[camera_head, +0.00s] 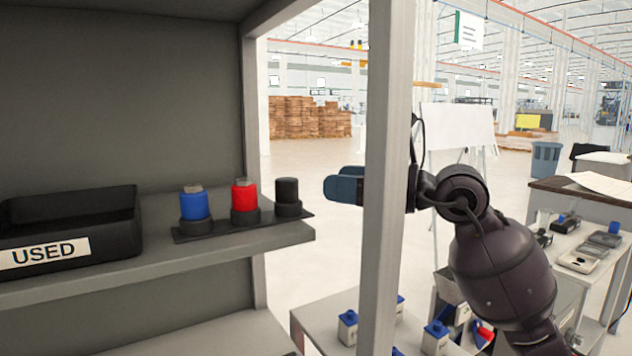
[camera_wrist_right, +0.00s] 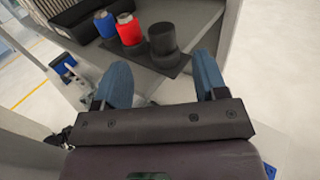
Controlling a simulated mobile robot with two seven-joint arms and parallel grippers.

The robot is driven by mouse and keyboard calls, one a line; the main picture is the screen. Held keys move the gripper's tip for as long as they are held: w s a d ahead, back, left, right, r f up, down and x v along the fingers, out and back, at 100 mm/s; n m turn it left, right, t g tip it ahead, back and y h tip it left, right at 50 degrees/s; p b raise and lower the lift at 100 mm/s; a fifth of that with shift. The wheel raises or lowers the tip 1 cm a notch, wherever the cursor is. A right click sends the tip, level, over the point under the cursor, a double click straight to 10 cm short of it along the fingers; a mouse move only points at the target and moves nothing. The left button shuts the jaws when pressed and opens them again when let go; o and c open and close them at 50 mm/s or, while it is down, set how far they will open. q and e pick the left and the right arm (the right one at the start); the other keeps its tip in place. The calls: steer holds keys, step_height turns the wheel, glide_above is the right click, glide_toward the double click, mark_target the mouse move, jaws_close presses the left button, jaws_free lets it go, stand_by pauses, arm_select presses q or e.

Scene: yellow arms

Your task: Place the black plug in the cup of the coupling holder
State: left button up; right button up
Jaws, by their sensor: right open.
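The coupling holder (camera_head: 190,235) is a dark strip with round cups on the shelf. The black plug (camera_head: 287,190) stands upright at the right-hand cup (camera_head: 289,209), which is equally black; I cannot tell how deep it sits. The plug also shows in the wrist view (camera_wrist_right: 162,38), ahead of the fingers. A blue plug (camera_head: 194,205) and a red plug (camera_head: 244,195) stand in the other cups. My right gripper (camera_head: 330,186) is open and empty, to the right of the black plug and apart from it. Its blue fingers (camera_wrist_right: 163,78) spread wide in the wrist view. My left gripper is out of view.
A black bin marked USED (camera_head: 120,220) sits left of the holder. A grey upright post (camera_head: 386,150) stands in front of my right wrist. The shelf edge (camera_head: 230,252) runs below the holder. A lower table with blue-capped bottles (camera_head: 347,328) is beneath.

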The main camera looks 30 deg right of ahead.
steer(key=shift+v, duration=1.05)
